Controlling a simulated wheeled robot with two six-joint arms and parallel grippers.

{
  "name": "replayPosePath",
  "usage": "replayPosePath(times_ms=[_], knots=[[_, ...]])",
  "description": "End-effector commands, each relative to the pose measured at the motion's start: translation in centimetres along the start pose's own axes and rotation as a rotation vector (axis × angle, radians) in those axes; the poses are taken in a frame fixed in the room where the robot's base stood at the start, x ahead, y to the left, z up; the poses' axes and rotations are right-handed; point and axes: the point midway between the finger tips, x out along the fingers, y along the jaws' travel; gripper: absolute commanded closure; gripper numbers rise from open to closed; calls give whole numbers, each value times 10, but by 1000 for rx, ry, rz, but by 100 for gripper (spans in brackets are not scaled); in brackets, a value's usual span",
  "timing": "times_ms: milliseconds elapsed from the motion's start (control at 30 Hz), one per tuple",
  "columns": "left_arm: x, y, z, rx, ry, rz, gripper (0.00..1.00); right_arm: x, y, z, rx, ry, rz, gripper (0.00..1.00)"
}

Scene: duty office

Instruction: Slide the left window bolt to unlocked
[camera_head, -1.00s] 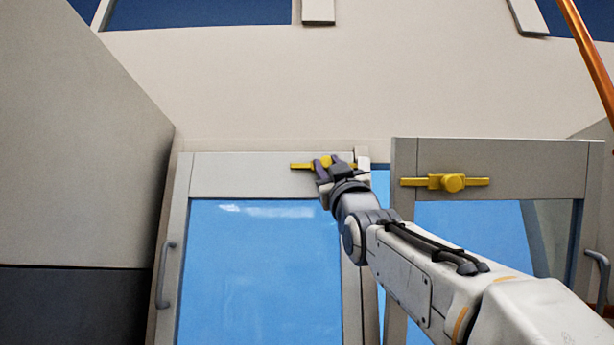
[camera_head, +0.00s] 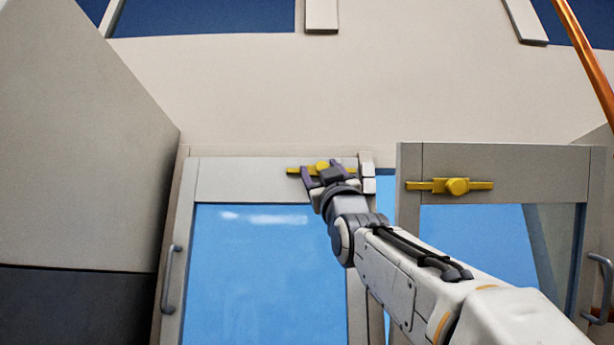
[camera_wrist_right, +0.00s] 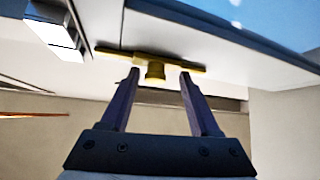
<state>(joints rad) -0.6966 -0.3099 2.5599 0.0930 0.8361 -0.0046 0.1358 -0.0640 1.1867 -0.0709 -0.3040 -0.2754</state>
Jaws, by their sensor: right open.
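The left window bolt is a yellow bar with a round knob (camera_head: 322,167) on the top rail of the left window (camera_head: 250,178). My right gripper (camera_head: 318,174) is at this bolt, partly covering it in the head view. In the right wrist view the gripper (camera_wrist_right: 158,78) is open, with one purple finger on each side of the bolt's knob (camera_wrist_right: 155,71). The fingertips are close to the bar; I cannot tell whether they touch it. My left gripper is not in view.
The right window (camera_head: 505,175) has a similar yellow bolt (camera_head: 457,186) on its top rail. Grey handles sit on the left window (camera_head: 171,278) and right window (camera_head: 600,287). A grey panel (camera_head: 85,140) stands at the left. An orange pole (camera_head: 590,60) crosses the upper right.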

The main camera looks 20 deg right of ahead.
Motion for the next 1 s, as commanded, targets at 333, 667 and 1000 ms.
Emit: replayPosePath(times_ms=[333, 667, 1000], knots=[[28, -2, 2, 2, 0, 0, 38, -29, -1, 4, -1, 2, 2, 38], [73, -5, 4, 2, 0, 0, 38, -84, -2, 4, 0, 2, 1, 38], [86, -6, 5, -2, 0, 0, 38, -103, -2, 2, 0, -1, 0, 38]])
